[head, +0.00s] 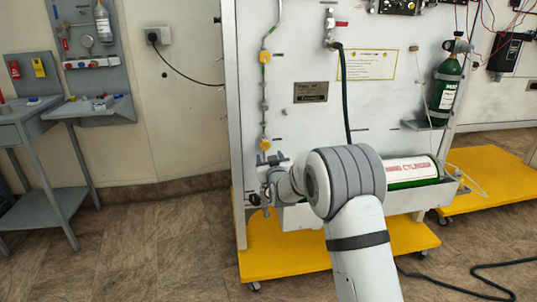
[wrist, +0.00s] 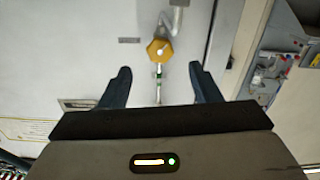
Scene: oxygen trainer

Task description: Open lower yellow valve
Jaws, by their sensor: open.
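The lower yellow valve (head: 265,145) is a small knob on a thin vertical pipe on the left of the white panel, and the upper yellow valve (head: 265,57) is above it on the same line. In the wrist view, which looks upside down, one yellow knob (wrist: 160,50) with a pale centre shows just beyond the fingertips; nearby fittings match the lower one. My gripper (wrist: 160,69) is open, its two dark fingers apart and nothing between them touching. In the head view my arm reaches the panel just below the lower valve, and its fingers are hard to make out.
A green cylinder (head: 412,170) lies in a tray right of my arm. Another green cylinder (head: 446,88) stands on a right-hand bracket. A red-handled valve (head: 336,24) and black hose are higher up. The yellow base (head: 285,262) juts out below. Floor at left is free before a grey bench (head: 40,190).

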